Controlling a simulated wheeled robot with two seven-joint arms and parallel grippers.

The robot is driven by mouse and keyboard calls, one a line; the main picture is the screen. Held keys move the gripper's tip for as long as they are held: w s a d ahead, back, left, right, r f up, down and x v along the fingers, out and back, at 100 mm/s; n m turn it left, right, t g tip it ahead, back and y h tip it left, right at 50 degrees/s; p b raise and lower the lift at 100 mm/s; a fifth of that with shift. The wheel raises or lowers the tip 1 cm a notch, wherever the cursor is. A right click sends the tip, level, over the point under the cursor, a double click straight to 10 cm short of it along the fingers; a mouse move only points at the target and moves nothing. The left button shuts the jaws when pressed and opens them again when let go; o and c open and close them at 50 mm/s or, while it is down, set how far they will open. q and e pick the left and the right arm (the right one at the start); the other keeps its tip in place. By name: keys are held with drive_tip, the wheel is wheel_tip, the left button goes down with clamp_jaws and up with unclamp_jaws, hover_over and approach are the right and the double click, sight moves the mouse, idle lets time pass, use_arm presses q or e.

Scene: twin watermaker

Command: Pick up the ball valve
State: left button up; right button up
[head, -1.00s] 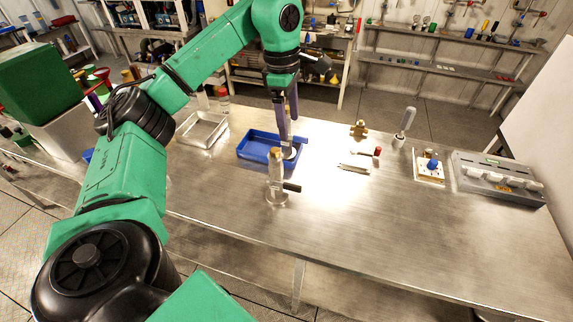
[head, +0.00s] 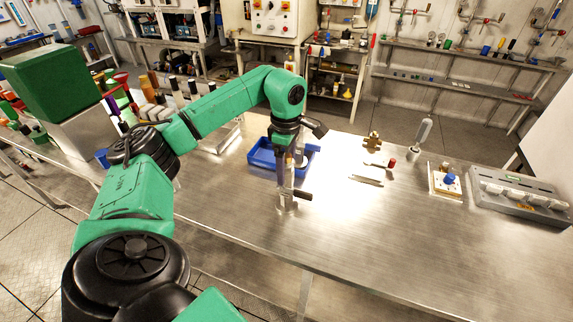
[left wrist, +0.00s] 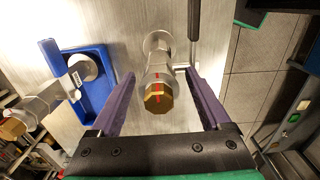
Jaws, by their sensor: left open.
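The ball valve (head: 287,198) stands upright on the steel table, a metal body with a black lever to its right. In the left wrist view the ball valve (left wrist: 159,75) shows its brass hexagonal end with a red stripe, and its black lever (left wrist: 194,18) beyond. My left gripper (head: 287,180) is above and around the valve's top. In the wrist view its open purple fingers (left wrist: 160,95) lie either side of the valve, with gaps visible on both sides. My right gripper is not in view.
A blue tray (head: 262,156) lies just behind the valve, with a metal fitting (left wrist: 42,103) in it in the wrist view. A brass fitting (head: 373,141), a red-ended part (head: 380,162) and a grey block (head: 515,195) stand right. The table front right is clear.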

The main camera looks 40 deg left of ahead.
use_arm(q)
clamp_jaws()
drive_tip(key=shift+w+r, duration=0.1)
idle(1.2)
